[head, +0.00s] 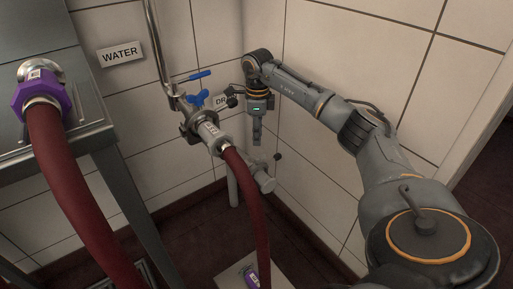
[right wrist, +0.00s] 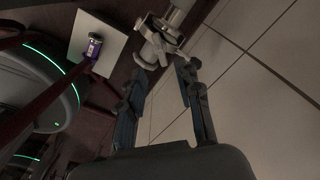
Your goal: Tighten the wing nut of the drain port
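The drain port (head: 264,180) is a grey metal pipe end low by the wall corner in the head view. My right gripper (head: 257,141) hangs pointing down just above it. In the right wrist view my right gripper (right wrist: 160,72) has its two dark fingers apart with nothing between the tips. Just beyond the tips is a metal pipe fitting with a clamp (right wrist: 165,43). A light metal lug, which looks like the wing nut (right wrist: 146,58), sticks out near the left fingertip; contact cannot be told. The nut cannot be made out in the head view. My left gripper is not in view.
A water pipe with blue handles (head: 198,99) and a dark red hose (head: 250,195) stand left of my right gripper. Another red hose with a purple nut (head: 36,92) hangs at the left. A pale plate (right wrist: 97,45) with a purple fitting lies on the floor.

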